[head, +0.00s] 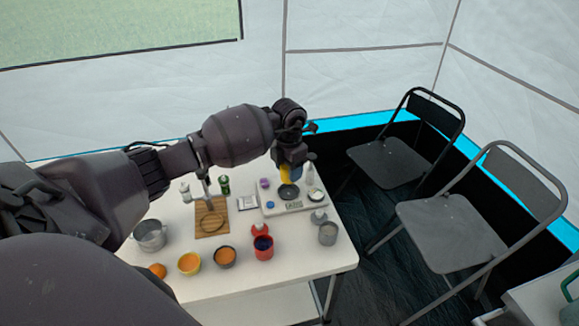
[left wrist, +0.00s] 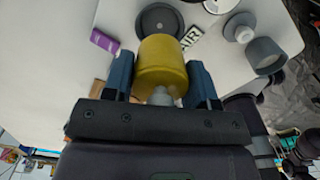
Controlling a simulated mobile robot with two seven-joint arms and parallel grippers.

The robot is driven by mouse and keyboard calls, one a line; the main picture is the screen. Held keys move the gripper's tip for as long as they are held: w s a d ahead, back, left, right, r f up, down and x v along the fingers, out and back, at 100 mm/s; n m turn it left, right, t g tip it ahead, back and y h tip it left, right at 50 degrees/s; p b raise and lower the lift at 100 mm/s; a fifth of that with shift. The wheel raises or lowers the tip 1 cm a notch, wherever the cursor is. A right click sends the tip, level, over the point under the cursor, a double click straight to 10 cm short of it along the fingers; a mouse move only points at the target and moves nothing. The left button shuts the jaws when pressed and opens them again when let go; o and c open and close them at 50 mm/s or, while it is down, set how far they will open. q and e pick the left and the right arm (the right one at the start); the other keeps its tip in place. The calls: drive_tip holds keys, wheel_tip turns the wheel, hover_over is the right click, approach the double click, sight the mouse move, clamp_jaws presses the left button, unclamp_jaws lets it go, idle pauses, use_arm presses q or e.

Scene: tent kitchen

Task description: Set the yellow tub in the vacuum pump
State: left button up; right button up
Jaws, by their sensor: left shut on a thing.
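My left gripper (head: 291,163) is shut on the yellow tub (head: 285,174), over the right back part of the table. In the left wrist view the yellow tub (left wrist: 162,62) sits between the two blue-grey fingers (left wrist: 162,82). What I take for the vacuum pump (head: 309,204) is a white flat base with a dark round plate (head: 288,191) and a lettered label. In the left wrist view the dark plate (left wrist: 160,19) shows just beyond the tub, partly hidden by it. I cannot tell the exact gap between them. My right gripper is not in view.
Black folding chairs (head: 389,162) stand right of the table.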

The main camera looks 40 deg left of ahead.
use_arm(q)
drive_tip(key=shift+f+b, duration=0.95)
drive_tip(key=shift+f, duration=1.35)
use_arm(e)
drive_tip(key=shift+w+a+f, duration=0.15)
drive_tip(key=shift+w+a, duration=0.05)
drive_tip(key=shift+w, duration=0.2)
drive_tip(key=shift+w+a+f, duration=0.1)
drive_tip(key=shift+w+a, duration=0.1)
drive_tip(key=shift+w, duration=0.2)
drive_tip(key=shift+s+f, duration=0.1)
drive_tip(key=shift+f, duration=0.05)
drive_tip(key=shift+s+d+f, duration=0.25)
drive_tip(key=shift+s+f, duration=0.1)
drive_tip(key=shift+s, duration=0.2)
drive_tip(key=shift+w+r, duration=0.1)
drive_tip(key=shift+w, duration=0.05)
use_arm(q)
drive_tip(key=shift+f, duration=0.1)
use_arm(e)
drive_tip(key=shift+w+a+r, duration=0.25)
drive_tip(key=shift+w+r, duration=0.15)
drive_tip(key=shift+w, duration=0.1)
